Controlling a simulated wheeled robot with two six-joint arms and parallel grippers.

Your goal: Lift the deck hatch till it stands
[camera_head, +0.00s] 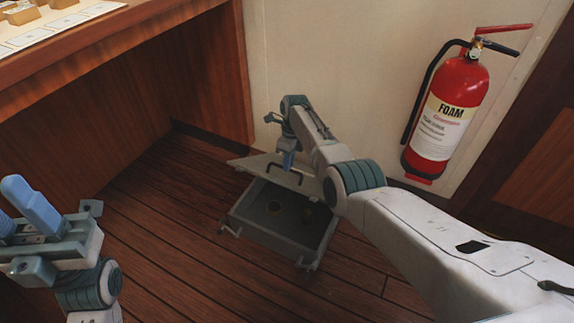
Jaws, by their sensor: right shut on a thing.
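The deck hatch is a grey lid (252,164) in the floor. It is tilted up from its grey frame (262,233), which is open and shows a dark recess. A bar handle (285,169) is on the lid. My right gripper (287,165) reaches down to the lid with blue fingertips and is shut on the handle. My arm hides the lid's right part. My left gripper (20,214) is at the left edge, away from the hatch, with its blue fingers apart and empty; it is partly cut off.
A red fire extinguisher (450,110) hangs on the cream wall (340,60) at the right, near my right arm. A wooden desk (110,50) with small boxes fills the upper left. The plank floor (180,225) around the hatch is clear.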

